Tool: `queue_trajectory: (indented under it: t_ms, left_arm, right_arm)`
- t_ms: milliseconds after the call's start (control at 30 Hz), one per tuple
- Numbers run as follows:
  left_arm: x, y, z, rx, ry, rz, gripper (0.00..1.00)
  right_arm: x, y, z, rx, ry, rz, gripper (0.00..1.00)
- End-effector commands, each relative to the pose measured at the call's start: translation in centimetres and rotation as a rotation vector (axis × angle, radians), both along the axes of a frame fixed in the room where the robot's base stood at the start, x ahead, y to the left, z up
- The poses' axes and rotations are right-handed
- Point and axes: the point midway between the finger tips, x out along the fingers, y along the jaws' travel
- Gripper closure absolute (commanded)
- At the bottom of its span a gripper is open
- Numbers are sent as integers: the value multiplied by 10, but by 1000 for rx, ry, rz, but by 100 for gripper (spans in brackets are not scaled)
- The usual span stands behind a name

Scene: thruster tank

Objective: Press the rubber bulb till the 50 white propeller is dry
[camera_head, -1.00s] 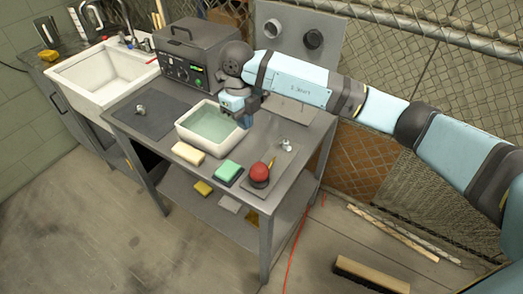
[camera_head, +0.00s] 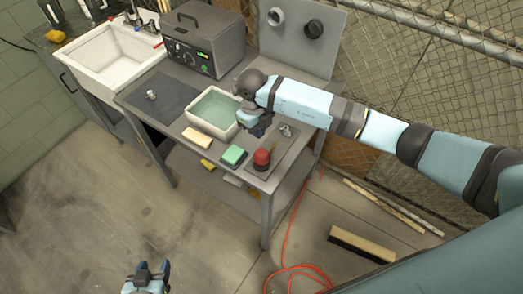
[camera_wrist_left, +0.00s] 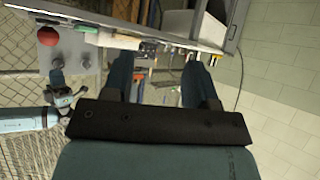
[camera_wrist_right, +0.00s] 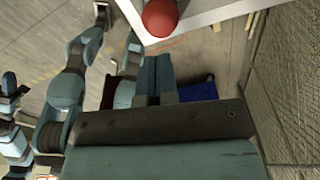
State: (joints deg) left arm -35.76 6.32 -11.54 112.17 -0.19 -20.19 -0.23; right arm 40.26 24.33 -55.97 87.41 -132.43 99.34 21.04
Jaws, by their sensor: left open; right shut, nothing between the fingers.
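The red rubber bulb (camera_head: 262,157) with its dark base stands on a grey plate at the front right of the table; it also shows in the left wrist view (camera_wrist_left: 48,36) and at the top of the right wrist view (camera_wrist_right: 160,17). A small pale propeller-like piece (camera_head: 287,131) sits on that plate behind the bulb; its marking is too small to read. A similar piece (camera_head: 151,95) lies on the dark mat at the left. My right gripper (camera_head: 257,130) is shut and empty, above the table behind the bulb. My left gripper (camera_head: 150,267) is open and empty, in front of the table.
A white basin of greenish liquid (camera_head: 237,132) stands just left of my right gripper. A cream block (camera_head: 211,138) and a green sponge (camera_head: 234,155) lie along the front edge. A grey control box (camera_head: 203,40) stands behind. An orange cable (camera_head: 285,235) lies on the floor.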

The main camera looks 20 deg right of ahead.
Motion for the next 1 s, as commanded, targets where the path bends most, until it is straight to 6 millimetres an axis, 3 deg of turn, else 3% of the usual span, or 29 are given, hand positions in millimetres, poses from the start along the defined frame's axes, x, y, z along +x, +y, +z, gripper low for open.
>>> queue_trajectory:
  t_ms: [267, 567, 700, 1000]
  left_arm:
    - [2, -1, 6, -3, -11, -1, 47]
    - [2, -1, 7, -4, -10, -1, 47]
    - [2, -2, -2, 4, -12, -11, 47]
    - [2, 2, 1, 21, -23, -30, 47]
  right_arm:
    - [-1, -1, -13, -1, 1, -2, 100]
    - [-5, -2, -49, -1, 3, -1, 100]
    - [-6, -3, -65, 0, 0, 0, 100]
    - [-6, -3, -69, 0, 0, 0, 100]
